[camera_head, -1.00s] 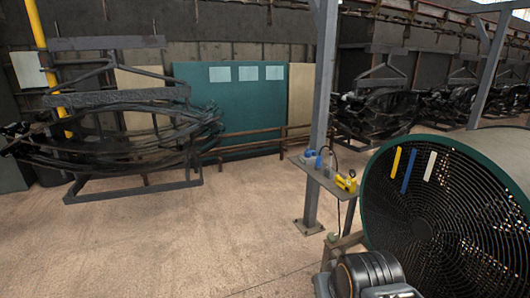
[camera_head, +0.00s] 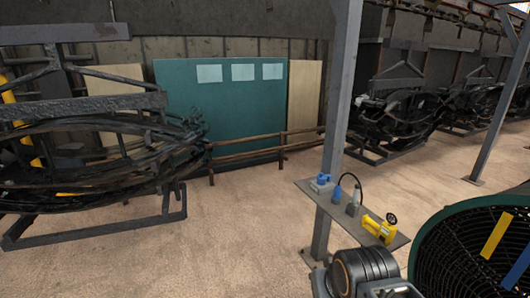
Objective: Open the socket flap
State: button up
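A small blue-and-grey fitting (camera_head: 321,182), possibly the socket, sits at the left end of a grey shelf (camera_head: 375,229) by a steel post. A second blue piece (camera_head: 336,194) is beside it, with a black cable arching from it to the right. Both are too small to tell which has a flap or how the flap stands. A dark rounded part of my arm shows at the bottom edge, in front of the shelf. My gripper's fingers are not in view.
A yellow tool with a round gauge (camera_head: 380,229) and a grey upright piece (camera_head: 353,203) are on the shelf. The steel post (camera_head: 338,120) stands behind it. A large fan guard (camera_head: 470,250) is at lower right. A spring rack (camera_head: 100,230) is at left. The middle floor is clear.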

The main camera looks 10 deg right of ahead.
aim_at(322, 177)
jog(key=i, duration=2.8)
jog(key=z, duration=2.7)
jog(key=i, duration=0.25)
jog(key=u, duration=2.4)
